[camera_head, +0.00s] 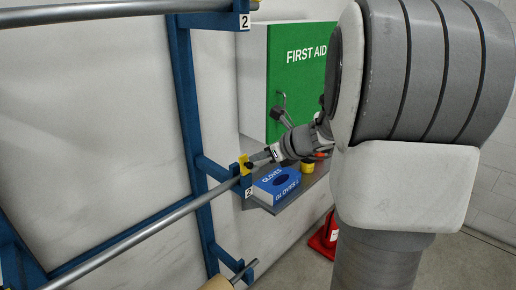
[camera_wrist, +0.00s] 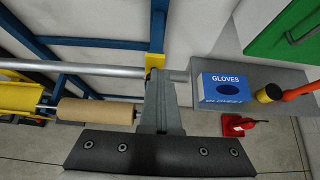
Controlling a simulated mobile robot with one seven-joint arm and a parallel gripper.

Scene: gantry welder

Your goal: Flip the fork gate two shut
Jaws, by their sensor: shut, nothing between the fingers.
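The yellow gate (camera_head: 243,159) sits at the end of a blue fork arm (camera_head: 238,178) marked 2, over the end of a grey metal rod (camera_head: 150,229). In the wrist view the gate (camera_wrist: 155,60) is just beyond my fingertips, at the rod (camera_wrist: 80,70). My gripper (camera_head: 258,160) is shut and empty, its tip right beside the gate. I cannot tell whether they touch. My gripper (camera_wrist: 157,78) hides part of the fork in the wrist view, so whether the gate is fully down is unclear.
A blue gloves box (camera_head: 277,186) stands on a grey shelf (camera_wrist: 283,73) right of the gate. A green first aid cabinet (camera_head: 300,65) hangs above. Another rod (camera_head: 110,10) runs higher up. A brown roll (camera_wrist: 95,111) lies lower left, and a red object (camera_wrist: 236,125) is on the floor.

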